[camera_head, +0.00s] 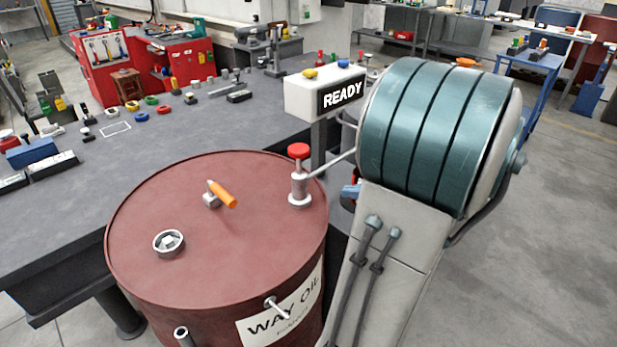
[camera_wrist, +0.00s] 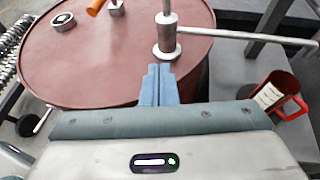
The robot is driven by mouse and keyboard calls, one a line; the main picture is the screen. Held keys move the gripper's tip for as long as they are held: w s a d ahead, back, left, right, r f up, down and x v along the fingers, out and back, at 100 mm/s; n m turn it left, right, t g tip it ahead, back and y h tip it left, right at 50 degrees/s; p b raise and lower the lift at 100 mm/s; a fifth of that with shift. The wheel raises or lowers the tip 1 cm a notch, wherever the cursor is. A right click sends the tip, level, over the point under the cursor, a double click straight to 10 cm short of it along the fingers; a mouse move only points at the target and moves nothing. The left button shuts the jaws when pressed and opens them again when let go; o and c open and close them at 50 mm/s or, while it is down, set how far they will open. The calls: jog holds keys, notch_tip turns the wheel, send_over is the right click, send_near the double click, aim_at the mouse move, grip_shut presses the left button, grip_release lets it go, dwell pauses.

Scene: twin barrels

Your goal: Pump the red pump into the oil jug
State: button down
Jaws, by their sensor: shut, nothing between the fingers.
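A thin spout runs right from the pump. In the wrist view the grey pump body (camera_wrist: 167,38) shows, its knob outside the picture. A red jug (camera_wrist: 279,92) with a white label and red handle stands at the right, below the spout's outer end. My gripper (camera_wrist: 157,68) is shut and empty, its blue fingertips just in front of the pump base; contact is unclear. In the head view, my gripper (camera_head: 350,191) is right of the pump, mostly hidden by my arm.
The barrel lid also bears an orange-handled valve (camera_head: 222,194) and a round bung (camera_head: 168,242). A white sign reading READY (camera_head: 325,93) stands behind the pump. A grey workbench (camera_head: 60,215) with small parts lies left and behind. Open floor is at right.

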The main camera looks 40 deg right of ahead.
aim_at(302, 172)
jog(key=shift+s+d+m, duration=0.2)
jog(key=shift+d+m, duration=0.1)
jog(key=shift+d, duration=0.3)
jog(key=x, duration=0.9)
jog(key=shift+w+f, duration=0.1)
jog(key=shift+w, duration=0.15)
jog(key=w+r, duration=0.1)
jog(key=w+r+p, duration=0.1)
jog(key=r, duration=0.1)
jog(key=shift+w+a, duration=0.35)
jog(key=shift+a, duration=0.05)
jog(key=shift+r, duration=0.1)
